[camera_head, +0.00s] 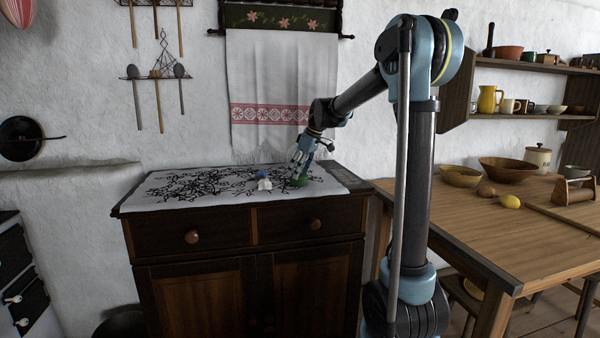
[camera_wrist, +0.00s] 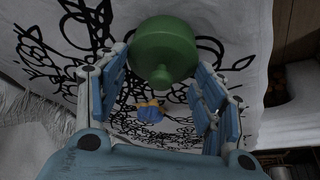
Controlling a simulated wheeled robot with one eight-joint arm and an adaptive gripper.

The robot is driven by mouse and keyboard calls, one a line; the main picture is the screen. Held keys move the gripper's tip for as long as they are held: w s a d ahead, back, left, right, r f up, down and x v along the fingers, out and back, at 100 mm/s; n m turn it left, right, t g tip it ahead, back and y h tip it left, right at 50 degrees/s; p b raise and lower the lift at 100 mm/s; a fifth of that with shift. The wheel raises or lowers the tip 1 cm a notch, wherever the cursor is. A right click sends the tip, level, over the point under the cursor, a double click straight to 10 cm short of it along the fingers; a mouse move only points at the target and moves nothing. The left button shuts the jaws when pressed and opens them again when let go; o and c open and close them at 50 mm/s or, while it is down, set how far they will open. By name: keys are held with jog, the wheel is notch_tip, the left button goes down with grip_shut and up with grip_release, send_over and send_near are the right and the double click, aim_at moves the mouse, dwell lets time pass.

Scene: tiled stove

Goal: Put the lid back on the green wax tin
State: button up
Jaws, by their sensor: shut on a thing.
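In the wrist view a round green piece with a small knob, which looks like the lid (camera_wrist: 163,45), sits between the tips of my gripper (camera_wrist: 162,62). The two blue fingers reach its left and right sides, and my gripper is shut on it. In the head view my gripper (camera_head: 299,168) points down over the right part of the cabinet top, with a green patch (camera_head: 300,181) just under its tips. I cannot make out tin and lid as separate pieces; whatever is under the green piece is hidden.
A small blue thing (camera_head: 262,173) and a white thing (camera_head: 265,185) stand left of my gripper on the black-and-white runner (camera_head: 165,197). A small blue-and-orange thing (camera_wrist: 149,111) shows between my fingers. The wooden table (camera_head: 470,230) stands to the right.

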jog(key=o, duration=1)
jog(key=shift+c, duration=0.2)
jog(key=o, duration=0.3)
jog(key=shift+o, duration=0.2)
jog(key=shift+r, duration=3.5)
grip_shut()
